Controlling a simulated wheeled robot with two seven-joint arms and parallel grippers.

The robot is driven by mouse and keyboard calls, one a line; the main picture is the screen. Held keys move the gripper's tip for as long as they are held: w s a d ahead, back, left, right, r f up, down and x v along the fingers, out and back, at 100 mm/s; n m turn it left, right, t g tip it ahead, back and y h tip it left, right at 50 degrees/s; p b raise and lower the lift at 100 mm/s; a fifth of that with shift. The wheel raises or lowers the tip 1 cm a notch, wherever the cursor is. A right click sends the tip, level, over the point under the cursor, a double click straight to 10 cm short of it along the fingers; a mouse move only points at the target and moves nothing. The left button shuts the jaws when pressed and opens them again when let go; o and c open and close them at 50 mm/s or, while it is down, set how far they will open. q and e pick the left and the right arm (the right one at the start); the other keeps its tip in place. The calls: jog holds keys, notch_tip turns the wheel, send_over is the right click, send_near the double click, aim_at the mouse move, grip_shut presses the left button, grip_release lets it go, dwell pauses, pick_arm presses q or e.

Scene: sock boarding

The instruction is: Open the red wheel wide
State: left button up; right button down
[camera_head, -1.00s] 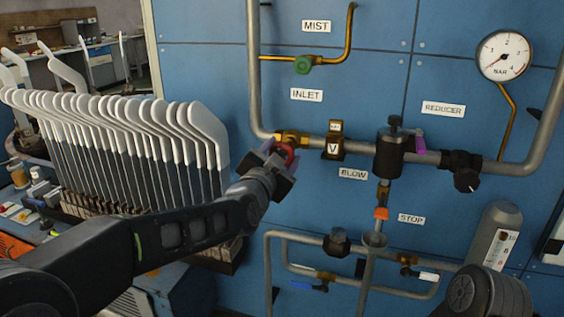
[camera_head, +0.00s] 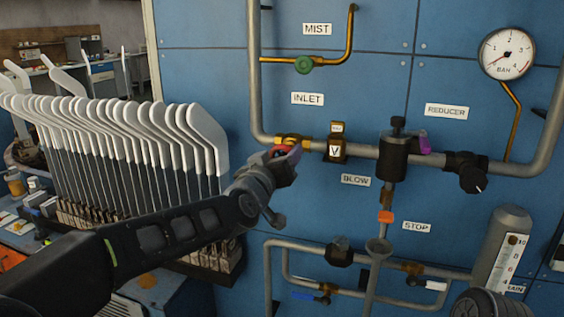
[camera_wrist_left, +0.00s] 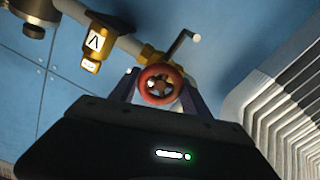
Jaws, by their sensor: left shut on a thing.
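The red wheel (camera_wrist_left: 160,72) sits on the brass inlet valve in the left wrist view, its round rim and spokes facing the camera. My left gripper (camera_wrist_left: 160,92) has a finger on each side of the wheel and is shut on it. In the head view the gripper (camera_head: 284,158) reaches the valve on the wall pipe below the INLET label (camera_head: 307,99), and only a little of the red wheel (camera_head: 294,152) shows past it.
A pressure gauge (camera_head: 507,53) hangs upper right.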

pick_arm(q)
jog(key=n, duration=0.1)
jog(key=n+b, duration=0.1)
jog(key=n, duration=0.2)
jog(key=shift+f+n+b, duration=0.25)
jog(key=shift+n+b, duration=0.05)
jog(key=n+b, duration=0.1)
jog(key=n, duration=0.2)
jog(key=shift+n, duration=0.4)
jog(key=n+b, duration=0.1)
jog(key=n, duration=0.3)
jog(key=shift+b, duration=0.4)
jog(key=shift+n+b, duration=0.45)
jog(key=shift+n, duration=1.45)
jog(key=o, duration=1.4)
jog(key=shift+r, duration=0.1)
